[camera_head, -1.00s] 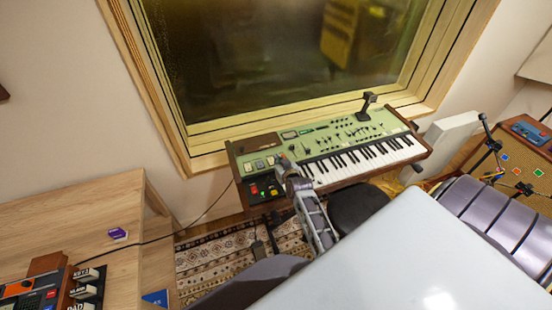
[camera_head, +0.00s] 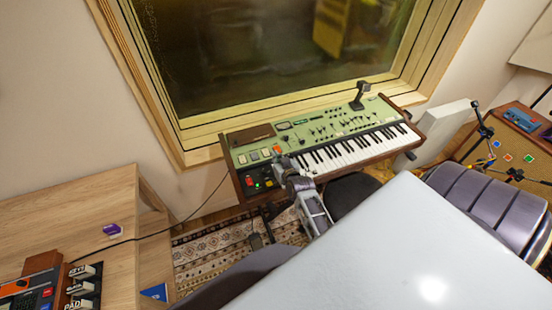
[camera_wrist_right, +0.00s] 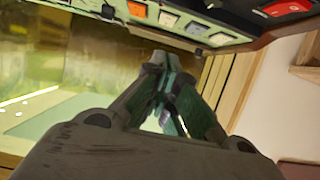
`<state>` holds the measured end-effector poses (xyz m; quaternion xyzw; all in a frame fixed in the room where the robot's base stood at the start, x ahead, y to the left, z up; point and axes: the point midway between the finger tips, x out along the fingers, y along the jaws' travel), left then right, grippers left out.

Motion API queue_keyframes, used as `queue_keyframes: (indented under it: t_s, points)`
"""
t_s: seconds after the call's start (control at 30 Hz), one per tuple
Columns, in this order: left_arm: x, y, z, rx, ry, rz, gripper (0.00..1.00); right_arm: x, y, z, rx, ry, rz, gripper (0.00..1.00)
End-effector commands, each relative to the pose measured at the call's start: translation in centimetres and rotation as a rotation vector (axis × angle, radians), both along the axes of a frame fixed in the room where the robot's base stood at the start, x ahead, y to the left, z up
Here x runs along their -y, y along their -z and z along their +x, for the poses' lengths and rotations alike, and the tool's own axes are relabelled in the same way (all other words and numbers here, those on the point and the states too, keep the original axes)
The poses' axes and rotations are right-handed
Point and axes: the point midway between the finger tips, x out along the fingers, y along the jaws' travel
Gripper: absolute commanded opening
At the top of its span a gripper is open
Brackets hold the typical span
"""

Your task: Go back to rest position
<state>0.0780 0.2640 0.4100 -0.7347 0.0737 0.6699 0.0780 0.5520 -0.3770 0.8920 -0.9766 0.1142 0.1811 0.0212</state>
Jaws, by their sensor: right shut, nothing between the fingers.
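My right gripper (camera_head: 281,162) is over the left end of a green keyboard synthesizer (camera_head: 318,128), close to its buttons. In the right wrist view, the fingers (camera_wrist_right: 164,62) come together at their tips and hold nothing. The panel edge with orange and white buttons (camera_wrist_right: 167,18) and a red switch (camera_wrist_right: 286,7) lies beyond the tips. I cannot tell whether the tips touch the panel. My left gripper is out of view.
A wooden desk (camera_head: 75,215) at left bears a small purple box (camera_head: 112,230) and a device with labelled keys. A window (camera_head: 270,50) is behind the synthesizer. A dark stool (camera_head: 352,193) stands in front of it. A patterned rug (camera_head: 210,258) covers the floor.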

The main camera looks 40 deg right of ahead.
Motion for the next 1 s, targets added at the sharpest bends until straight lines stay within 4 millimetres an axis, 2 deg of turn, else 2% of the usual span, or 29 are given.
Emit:
queue_keyframes:
  t_s: [0.33, 0.53, 0.77, 1.0]
  points:
    - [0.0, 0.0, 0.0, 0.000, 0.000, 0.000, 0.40, -0.1, 0.0, 0.0, -0.002, -0.002, 0.000, 0.00]
    - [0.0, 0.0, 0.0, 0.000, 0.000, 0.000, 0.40, -0.9, -0.2, -0.4, -0.042, -0.031, 0.002, 0.00]
    - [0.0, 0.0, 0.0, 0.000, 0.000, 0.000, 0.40, -3.6, -0.6, -2.0, -0.157, -0.106, 0.012, 0.00]
    - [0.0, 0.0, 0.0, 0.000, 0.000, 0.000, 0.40, -6.9, -1.0, -4.9, -0.312, -0.187, 0.019, 0.00]
